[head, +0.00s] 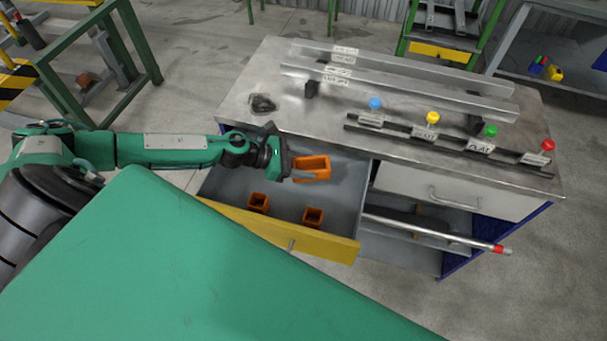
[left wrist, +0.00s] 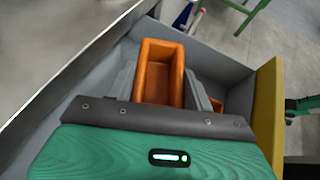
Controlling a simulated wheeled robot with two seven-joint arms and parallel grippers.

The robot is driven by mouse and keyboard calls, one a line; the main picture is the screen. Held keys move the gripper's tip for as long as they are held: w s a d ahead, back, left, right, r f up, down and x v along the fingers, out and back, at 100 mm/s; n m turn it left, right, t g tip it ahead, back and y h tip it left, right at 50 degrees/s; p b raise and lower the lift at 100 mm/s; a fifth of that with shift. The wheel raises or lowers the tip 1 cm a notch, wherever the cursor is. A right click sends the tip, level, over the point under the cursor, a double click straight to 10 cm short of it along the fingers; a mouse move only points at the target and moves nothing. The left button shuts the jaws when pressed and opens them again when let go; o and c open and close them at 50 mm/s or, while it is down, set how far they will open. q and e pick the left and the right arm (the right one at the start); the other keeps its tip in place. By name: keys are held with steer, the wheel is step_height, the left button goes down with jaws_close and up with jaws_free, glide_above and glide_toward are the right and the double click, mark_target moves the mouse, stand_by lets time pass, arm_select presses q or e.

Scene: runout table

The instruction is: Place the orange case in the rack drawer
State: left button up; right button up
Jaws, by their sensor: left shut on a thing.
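My left gripper (head: 290,166) is shut on an orange case (head: 314,169), an open-topped box, and holds it over the open drawer. In the left wrist view the case (left wrist: 160,72) sits between the two grey fingers. The open drawer (head: 340,205) has a grey inside and a yellow front, and juts from the left of the steel table. Two smaller orange boxes, one on the left (head: 258,203) and one on the right (head: 312,217), stand in it near the front. I cannot tell whether the held case touches the drawer floor. My right gripper is not in view.
The steel tabletop (head: 250,95) carries metal rails and a row of coloured knobs with labels. A closed drawer (head: 450,192) is to the right. Below it a metal bar (head: 430,231) with a red end sticks out.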

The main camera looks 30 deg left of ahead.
arm_select(q)
step_height(320, 180, down, 7)
step_height(320, 180, down, 4)
steer(key=shift+r, duration=0.2)
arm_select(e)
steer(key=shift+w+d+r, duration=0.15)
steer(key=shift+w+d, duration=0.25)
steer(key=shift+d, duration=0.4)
arm_select(q)
steer(key=shift+f, duration=0.2)
steer(key=o, duration=1)
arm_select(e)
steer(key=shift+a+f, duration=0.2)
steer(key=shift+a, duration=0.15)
arm_select(q)
steer(key=shift+r, duration=0.15)
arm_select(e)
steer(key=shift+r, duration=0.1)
